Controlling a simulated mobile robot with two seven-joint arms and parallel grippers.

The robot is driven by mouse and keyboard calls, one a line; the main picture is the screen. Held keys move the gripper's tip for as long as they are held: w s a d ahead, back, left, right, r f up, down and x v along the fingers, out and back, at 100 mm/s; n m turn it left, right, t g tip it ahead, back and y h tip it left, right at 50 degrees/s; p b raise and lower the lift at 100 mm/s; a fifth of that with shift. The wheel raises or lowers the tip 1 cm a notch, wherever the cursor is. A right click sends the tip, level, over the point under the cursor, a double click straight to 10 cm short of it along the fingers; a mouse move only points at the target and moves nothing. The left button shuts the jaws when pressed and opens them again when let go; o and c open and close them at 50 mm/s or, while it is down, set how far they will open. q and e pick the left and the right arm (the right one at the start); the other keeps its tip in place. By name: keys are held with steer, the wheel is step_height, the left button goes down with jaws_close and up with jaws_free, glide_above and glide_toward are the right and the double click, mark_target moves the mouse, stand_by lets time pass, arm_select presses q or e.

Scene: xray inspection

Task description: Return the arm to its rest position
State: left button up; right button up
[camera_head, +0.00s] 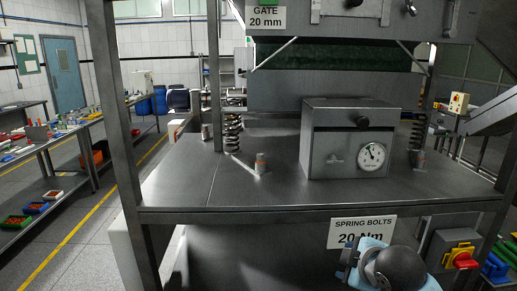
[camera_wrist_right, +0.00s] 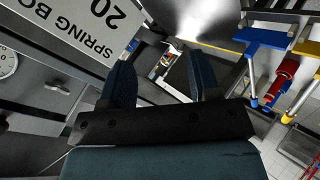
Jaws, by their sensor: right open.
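My right arm shows at the bottom right of the head view as a dark rounded link with pale blue parts, in front of the machine frame below the "SPRING BOLTS 20 Nm" sign (camera_head: 362,232). In the right wrist view my right gripper (camera_wrist_right: 160,65) has its two dark blue fingers spread apart with nothing between them. The same sign (camera_wrist_right: 88,28) shows upside down at the upper left of that view, close to the fingers. My left gripper is in neither view.
A steel deck (camera_head: 225,187) carries a grey box with a dial (camera_head: 350,140) and coil springs (camera_head: 232,133). Red and yellow controls (camera_head: 461,256) stand right of my arm. Benches with bins (camera_head: 45,165) line the left. The aisle floor (camera_head: 95,245) is clear.

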steer(key=s+d+f+m+g+h, duration=0.15)
steer(key=s+f+m, duration=0.35)
steer(key=s, duration=0.5)
steer(key=s+d+f+m+g, duration=0.3)
steer(key=s+f, duration=0.4)
steer(key=s, duration=0.3)
steer(key=s+d+f+m+g, duration=0.2)
steer(key=s+f+m, duration=0.2)
steer(key=s+f, duration=0.45)
steer(key=w+a+f+n+t+y+p, duration=0.1)
steer(key=w+a+f+t+y+p, duration=0.1)
steer(key=a+f+t, duration=0.4)
step_height(320, 180, down, 2)
steer(key=shift+w+a+f+t+y+p, duration=0.3)
steer(key=shift+w+t+p, duration=0.5)
steer(key=shift+w, duration=0.35)
steer(key=shift+r, duration=0.1)
